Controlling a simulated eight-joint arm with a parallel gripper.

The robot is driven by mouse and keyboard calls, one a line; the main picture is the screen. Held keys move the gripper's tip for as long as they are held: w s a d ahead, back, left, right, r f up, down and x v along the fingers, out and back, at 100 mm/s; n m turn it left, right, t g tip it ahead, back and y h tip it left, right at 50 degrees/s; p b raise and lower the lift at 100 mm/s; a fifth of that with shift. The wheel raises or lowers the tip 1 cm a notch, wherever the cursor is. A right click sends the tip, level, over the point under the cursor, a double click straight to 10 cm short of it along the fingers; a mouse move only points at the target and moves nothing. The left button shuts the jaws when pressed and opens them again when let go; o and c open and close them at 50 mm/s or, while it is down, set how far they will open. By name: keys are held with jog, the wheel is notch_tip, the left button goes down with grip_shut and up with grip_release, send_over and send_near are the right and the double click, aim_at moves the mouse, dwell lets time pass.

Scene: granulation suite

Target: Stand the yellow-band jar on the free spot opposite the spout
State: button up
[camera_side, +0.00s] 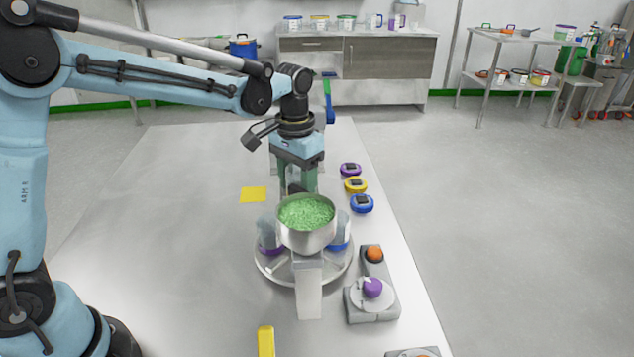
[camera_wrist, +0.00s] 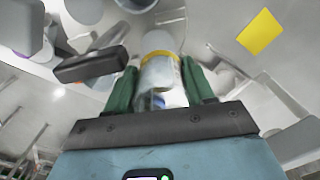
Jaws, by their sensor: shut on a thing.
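In the wrist view my gripper (camera_wrist: 160,88) is shut on the yellow-band jar (camera_wrist: 158,76), a pale clear jar between the two green fingers. In the side view my gripper (camera_side: 298,184) points down behind a steel bowl of green granules (camera_side: 307,232); the bowl hides the fingertips and most of the held jar. A round turntable (camera_side: 267,268) lies under the bowl. A purple-band jar (camera_side: 268,238) stands on its left and a blue-band jar (camera_side: 340,234) on its right. A grey spout (camera_side: 308,290) slopes to the front. I cannot tell whether the held jar touches the turntable.
Purple (camera_side: 350,169), yellow (camera_side: 355,186) and blue (camera_side: 361,205) lids lie along the table's right side. A control box (camera_side: 372,300) with a purple knob and orange button stands front right. A yellow square (camera_side: 253,195) lies left of my gripper. The table's left is clear.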

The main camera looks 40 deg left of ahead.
jog(key=shift+d+f, duration=0.25)
jog(key=shift+f, duration=2.25)
jog(key=shift+f, duration=0.9)
dwell(0.7)
jog(key=o, duration=1.3)
jog(key=shift+o, duration=0.2)
jog(key=shift+s, duration=0.1)
jog(key=shift+o, duration=0.5)
jog(key=shift+r, duration=4)
